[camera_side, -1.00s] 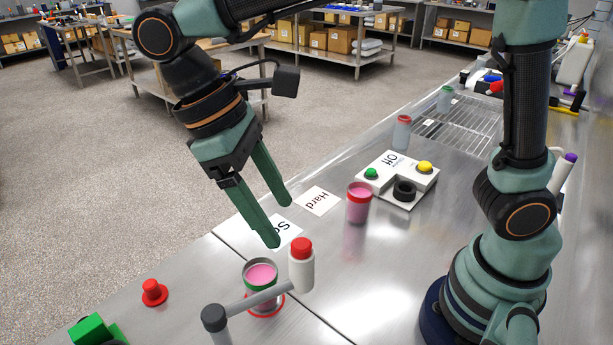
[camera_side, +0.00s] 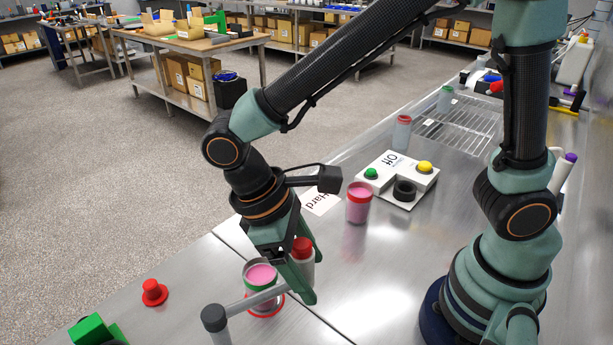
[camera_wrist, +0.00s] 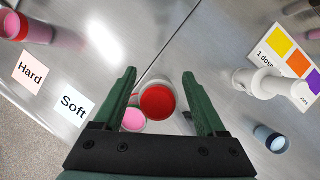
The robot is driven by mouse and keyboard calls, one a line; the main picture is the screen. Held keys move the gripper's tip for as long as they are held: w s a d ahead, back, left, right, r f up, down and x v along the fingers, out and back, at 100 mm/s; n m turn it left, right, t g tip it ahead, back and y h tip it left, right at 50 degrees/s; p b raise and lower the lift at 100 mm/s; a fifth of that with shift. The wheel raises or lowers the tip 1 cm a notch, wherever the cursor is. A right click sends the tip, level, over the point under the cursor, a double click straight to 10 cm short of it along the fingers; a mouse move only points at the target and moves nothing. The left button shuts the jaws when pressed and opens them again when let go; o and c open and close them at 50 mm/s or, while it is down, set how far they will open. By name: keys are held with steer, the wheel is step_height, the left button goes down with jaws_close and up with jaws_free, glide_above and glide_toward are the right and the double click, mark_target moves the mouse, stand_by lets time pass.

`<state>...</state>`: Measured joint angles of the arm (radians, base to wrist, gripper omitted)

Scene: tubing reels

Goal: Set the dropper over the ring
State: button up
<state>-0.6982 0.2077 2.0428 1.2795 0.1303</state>
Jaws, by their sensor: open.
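The dropper is a white bottle with a red cap (camera_side: 302,245) at the end of a grey swing arm (camera_side: 252,301). In the wrist view its red cap (camera_wrist: 157,102) lies between my fingers. My gripper (camera_side: 310,278) is open and pointed down, with its fingers on either side of the dropper; contact cannot be told. It also shows in the wrist view (camera_wrist: 159,74). A red ring (camera_side: 279,309) lies on the bench around the foot of a pink-filled jar (camera_side: 261,275), beside the dropper. The jar's pink top also shows in the wrist view (camera_wrist: 133,121).
A red peg (camera_side: 154,292) and a green block (camera_side: 90,331) are at the front left. A "Hard" card (camera_side: 321,201) lies flat. A blue-grey cup (camera_wrist: 270,138) shows in the wrist view.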

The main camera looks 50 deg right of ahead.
jaws_close()
steer(key=shift+w+a, duration=0.1)
stand_by(1.2)
